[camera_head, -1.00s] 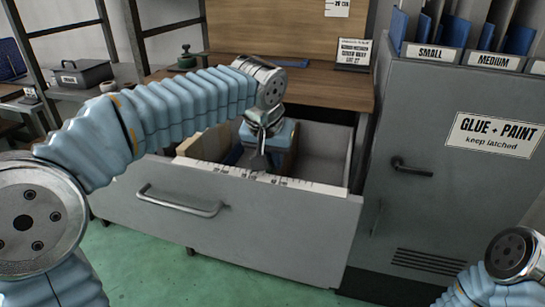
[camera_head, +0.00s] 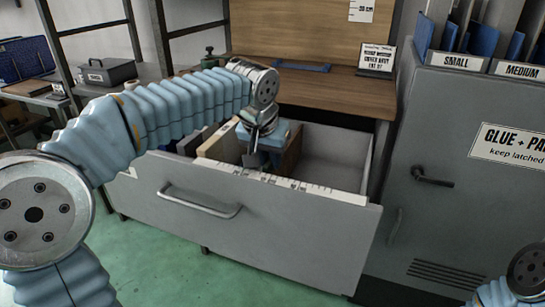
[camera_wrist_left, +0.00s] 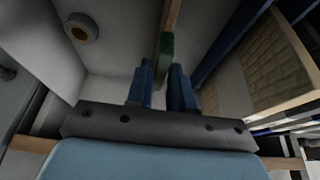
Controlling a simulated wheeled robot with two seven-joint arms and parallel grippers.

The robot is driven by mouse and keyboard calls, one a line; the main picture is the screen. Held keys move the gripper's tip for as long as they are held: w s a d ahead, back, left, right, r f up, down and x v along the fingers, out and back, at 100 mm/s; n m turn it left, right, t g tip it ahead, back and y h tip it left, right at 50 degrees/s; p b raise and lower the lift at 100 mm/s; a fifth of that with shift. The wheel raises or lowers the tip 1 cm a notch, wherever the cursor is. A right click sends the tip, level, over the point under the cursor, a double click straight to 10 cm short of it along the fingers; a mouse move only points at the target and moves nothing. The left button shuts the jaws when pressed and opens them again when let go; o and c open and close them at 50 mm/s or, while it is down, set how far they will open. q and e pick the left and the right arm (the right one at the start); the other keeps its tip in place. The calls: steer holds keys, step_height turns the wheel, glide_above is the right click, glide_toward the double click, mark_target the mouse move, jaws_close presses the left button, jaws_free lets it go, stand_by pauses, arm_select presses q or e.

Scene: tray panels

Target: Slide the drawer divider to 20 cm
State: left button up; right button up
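The drawer (camera_head: 270,225) is pulled open, with a grey front and a bar handle. A white ruler strip (camera_head: 300,185) with dark marks runs along its front top edge; its numbers are too small to read. The wooden drawer divider (camera_head: 292,152) stands upright across the drawer. My left gripper (camera_head: 252,158) reaches down into the drawer at the divider. In the left wrist view its blue fingers (camera_wrist_left: 161,82) are close together around the green piece (camera_wrist_left: 166,47) on the divider's edge and look shut on it. My right gripper is out of view.
Left of the divider is a light wooden block (camera_head: 218,140) with dark items beside it. A wooden worktop (camera_head: 330,92) with a small sign (camera_head: 376,58) lies behind. A grey cabinet (camera_head: 455,215) stands close on the right.

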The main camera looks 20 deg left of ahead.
arm_select(q)
steer(key=shift+o, duration=1.4)
steer(key=p+v, duration=0.1)
steer(key=v, duration=1.3)
steer(key=shift+p, duration=0.4)
steer(key=shift+w+f, duration=0.1)
